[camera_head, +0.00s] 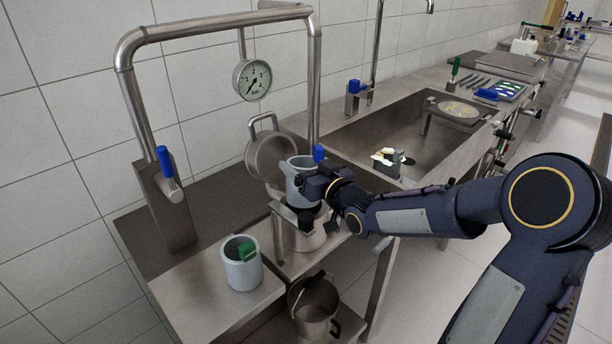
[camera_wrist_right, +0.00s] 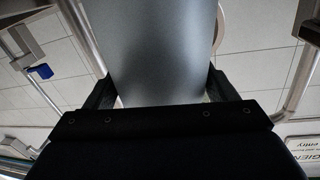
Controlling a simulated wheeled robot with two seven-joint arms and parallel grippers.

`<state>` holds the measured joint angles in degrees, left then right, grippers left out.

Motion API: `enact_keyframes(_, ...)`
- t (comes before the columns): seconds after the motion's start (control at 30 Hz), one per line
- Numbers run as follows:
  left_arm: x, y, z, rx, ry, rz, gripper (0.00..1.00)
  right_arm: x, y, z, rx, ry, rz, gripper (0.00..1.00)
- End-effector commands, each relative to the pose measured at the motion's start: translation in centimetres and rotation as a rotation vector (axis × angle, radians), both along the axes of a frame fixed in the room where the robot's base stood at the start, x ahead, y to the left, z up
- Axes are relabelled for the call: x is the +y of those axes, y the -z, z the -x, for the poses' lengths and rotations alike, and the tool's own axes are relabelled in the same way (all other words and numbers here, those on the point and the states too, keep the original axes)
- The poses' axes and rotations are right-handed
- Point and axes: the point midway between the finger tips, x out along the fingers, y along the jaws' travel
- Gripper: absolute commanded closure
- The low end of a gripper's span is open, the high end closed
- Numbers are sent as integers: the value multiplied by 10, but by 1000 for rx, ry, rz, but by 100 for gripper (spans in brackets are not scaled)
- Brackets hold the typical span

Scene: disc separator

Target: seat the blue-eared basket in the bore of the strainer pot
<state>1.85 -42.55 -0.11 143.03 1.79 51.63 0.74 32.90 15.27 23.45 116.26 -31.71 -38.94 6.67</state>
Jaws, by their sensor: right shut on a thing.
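A light grey cylindrical basket (camera_head: 297,177) is held roughly upright by my right gripper (camera_head: 309,190). A blue piece (camera_head: 319,152), seemingly its ear, shows at its right rim. In the right wrist view, the grey wall of the basket (camera_wrist_right: 165,50) fills the space between the two fingers. The steel strainer pot (camera_head: 302,239) stands directly below it on the bench, its hinged lid (camera_head: 268,160) raised behind. My gripper and the basket hide the pot's bore, so I cannot tell whether the basket's bottom is above or inside it. My left gripper is out of view.
A similar grey basket with a green ear (camera_head: 242,272) stands on the bench at front left. A steel pail (camera_head: 314,309) sits lower down. A pipe frame with a gauge (camera_head: 252,80) arches behind the pot. A sink (camera_head: 385,137) lies to the right.

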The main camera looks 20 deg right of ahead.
Motion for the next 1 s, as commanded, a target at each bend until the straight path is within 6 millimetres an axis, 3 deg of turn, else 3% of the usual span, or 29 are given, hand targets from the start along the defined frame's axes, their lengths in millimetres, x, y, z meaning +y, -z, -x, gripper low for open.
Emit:
enact_keyframes(0.03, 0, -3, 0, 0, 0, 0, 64, 0, -16, 0, -9, 0, 3, 55)
enact_keyframes(0.2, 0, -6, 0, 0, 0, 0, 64, 0, -49, 0, -7, 1, 3, 55)
enact_keyframes(0.4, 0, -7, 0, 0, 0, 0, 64, -1, -69, 0, -4, 2, 2, 55)
enact_keyframes(0.67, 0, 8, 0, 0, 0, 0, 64, 0, -62, 1, -18, -1, 11, 55)
enact_keyframes(1.0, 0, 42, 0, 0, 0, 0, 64, 3, -41, 4, -59, -6, 39, 55)
